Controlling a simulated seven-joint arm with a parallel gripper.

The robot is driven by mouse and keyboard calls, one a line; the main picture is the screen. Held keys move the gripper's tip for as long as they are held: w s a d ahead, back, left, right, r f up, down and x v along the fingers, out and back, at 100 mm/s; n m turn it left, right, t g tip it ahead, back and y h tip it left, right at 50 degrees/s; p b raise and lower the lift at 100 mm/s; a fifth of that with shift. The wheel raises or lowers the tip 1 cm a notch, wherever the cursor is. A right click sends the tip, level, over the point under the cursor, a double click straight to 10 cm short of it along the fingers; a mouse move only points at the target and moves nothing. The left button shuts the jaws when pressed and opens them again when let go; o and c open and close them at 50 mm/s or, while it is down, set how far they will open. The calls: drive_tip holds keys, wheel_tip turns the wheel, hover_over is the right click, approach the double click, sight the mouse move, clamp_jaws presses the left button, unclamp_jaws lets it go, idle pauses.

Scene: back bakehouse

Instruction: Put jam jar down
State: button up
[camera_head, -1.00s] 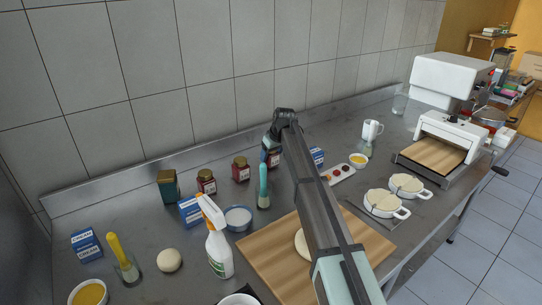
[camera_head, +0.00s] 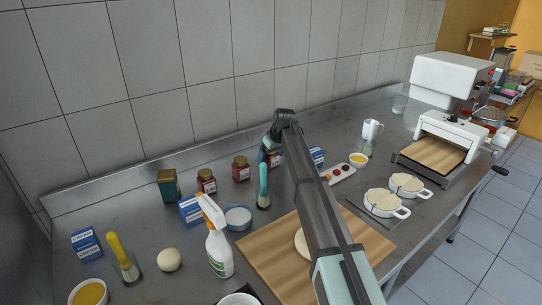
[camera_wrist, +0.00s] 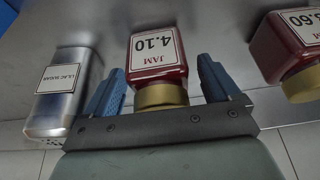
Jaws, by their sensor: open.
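A red jam jar (camera_wrist: 158,52) with a gold lid and a label reading 4.10 is between the fingers of my gripper (camera_wrist: 160,85) in the wrist view. My gripper is open, with a gap showing on each side of the jar. In the head view my gripper (camera_head: 268,152) is low near the back wall, at a red jar (camera_head: 275,159) partly hidden by my arm. A second jam jar (camera_wrist: 288,45), labelled 3.60, is at the right of the wrist view. Two more red jars (camera_head: 240,168) (camera_head: 206,181) stand to the left in the head view.
A lilac sugar tin (camera_wrist: 64,92) stands left of my gripper in the wrist view. A spray bottle (camera_head: 218,245), a wooden board (camera_head: 262,258) and a blue-and-white box (camera_head: 191,211) are on the steel counter. Bare counter (camera_head: 125,205) shows at the left.

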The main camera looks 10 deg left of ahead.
drive_tip(key=v, duration=1.2)
drive_tip(key=shift+r, duration=0.1)
